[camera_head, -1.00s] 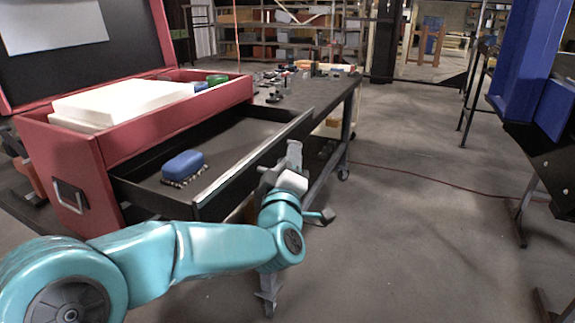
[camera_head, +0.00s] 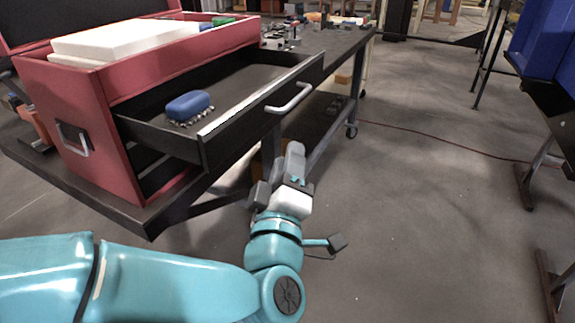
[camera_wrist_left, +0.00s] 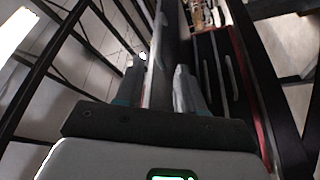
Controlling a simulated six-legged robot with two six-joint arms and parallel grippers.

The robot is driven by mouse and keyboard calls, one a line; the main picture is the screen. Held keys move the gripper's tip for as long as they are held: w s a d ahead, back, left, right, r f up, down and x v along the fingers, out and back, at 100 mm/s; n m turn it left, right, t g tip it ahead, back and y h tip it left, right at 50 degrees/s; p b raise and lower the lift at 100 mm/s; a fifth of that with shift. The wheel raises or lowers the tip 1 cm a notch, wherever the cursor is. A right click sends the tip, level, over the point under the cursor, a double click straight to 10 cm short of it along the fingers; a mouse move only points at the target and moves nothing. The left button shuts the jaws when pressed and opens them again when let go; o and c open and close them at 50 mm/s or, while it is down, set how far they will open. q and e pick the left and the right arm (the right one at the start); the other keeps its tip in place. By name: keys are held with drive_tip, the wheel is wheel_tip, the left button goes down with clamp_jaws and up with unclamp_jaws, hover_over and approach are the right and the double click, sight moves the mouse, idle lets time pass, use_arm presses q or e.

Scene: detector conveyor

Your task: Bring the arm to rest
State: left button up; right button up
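My left arm (camera_head: 180,280) comes in from the lower left, teal, with its elbow and forearm bent. My left gripper (camera_head: 283,172) is in front of and below the open drawer's silver handle (camera_head: 289,98), apart from it. In the left wrist view the two fingers (camera_wrist_left: 158,78) stand apart with a gap between them, and I see nothing held. My right gripper is not in view.
The black drawer (camera_head: 225,105) of the red tool chest (camera_head: 85,120) is pulled open, with a blue brush (camera_head: 188,106) inside. The chest stands on a dark wheeled table (camera_head: 150,215). Floor (camera_head: 420,220) to the right is clear. A blue structure (camera_head: 549,40) stands at far right.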

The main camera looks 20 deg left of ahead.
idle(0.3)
use_arm(q)
drive_tip(key=w+a+f+m+g+h+p, duration=0.1)
drive_tip(key=w+a+f+m+g+p, duration=0.2)
drive_tip(key=f, duration=0.9)
drive_tip(key=a+f+m+g+h+p, duration=0.1)
drive_tip(key=a+f+g+p, duration=0.3)
drive_tip(key=f, duration=0.8)
drive_tip(key=s+d+f+m+g+h+p, duration=0.1)
drive_tip(key=s+d+f+m+g, duration=0.1)
drive_tip(key=s+f+g, duration=0.3)
drive_tip(key=s+d+f+m+h+p, duration=0.1)
drive_tip(key=s+d+f+h, duration=0.15)
drive_tip(key=f, duration=0.45)
drive_tip(key=s+d+f+m+g+h, duration=0.2)
drive_tip(key=s+d+f+m+g, duration=0.1)
drive_tip(key=s, duration=0.4)
drive_tip(key=s+d+f+m+g+h, duration=0.1)
drive_tip(key=s+d+f+m+g, duration=0.1)
drive_tip(key=s, duration=0.5)
drive_tip(key=shift+d+f+m+g+h, duration=0.4)
drive_tip(key=shift+d+f+g, duration=0.3)
drive_tip(key=shift+d+g, duration=0.5)
